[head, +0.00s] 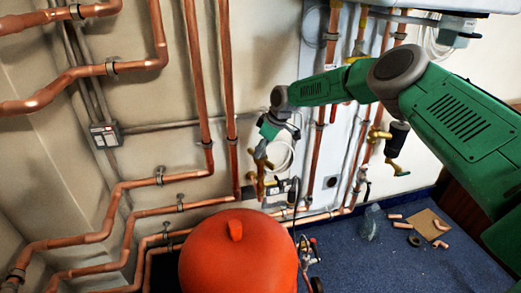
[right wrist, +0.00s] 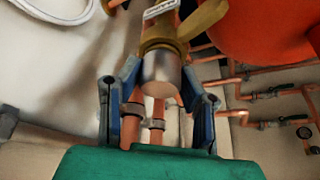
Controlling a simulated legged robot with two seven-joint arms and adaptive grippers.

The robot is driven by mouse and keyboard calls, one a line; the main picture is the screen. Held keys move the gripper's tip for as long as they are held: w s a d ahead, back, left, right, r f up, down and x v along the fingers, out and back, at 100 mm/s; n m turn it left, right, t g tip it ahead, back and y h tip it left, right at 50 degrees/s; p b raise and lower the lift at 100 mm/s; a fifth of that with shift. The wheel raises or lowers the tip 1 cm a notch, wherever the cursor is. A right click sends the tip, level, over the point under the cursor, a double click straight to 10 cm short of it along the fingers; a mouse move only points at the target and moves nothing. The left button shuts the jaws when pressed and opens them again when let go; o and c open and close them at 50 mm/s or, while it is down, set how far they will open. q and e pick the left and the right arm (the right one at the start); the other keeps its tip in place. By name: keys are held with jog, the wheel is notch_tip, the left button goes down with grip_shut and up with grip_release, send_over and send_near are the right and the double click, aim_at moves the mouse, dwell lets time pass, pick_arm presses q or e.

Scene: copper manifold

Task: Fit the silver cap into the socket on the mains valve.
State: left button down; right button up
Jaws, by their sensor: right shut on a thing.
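The silver cap (right wrist: 161,68) is a short grey cylinder with a paler end face, between the two blue-grey fingers of my right gripper (right wrist: 159,78). My right gripper is shut on it. The cap lines up with the brass mains valve (right wrist: 168,36) and appears to touch it; the socket is hidden, so I cannot tell how deep the cap sits. In the head view my right gripper (head: 266,141) is just above the brass valve body (head: 261,163) by the wall, and the cap cannot be made out. My left gripper is not in view.
A large red vessel (head: 238,258) stands in front of the valve. Copper pipes (head: 231,90) run close behind along the wall. A brass fitting with a black part (head: 397,140) is to the right. Copper offcuts and cardboard (head: 428,226) lie on the blue floor.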

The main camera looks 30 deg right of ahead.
jog(key=shift+f, duration=0.25)
jog(key=o, duration=1.3)
jog(key=shift+c, duration=0.2)
jog(key=shift+d+r, duration=0.1)
jog(key=shift+r, duration=0.15)
jog(key=v, duration=1.1)
jog(key=shift+s, duration=0.15)
jog(key=shift+d+r, duration=0.1)
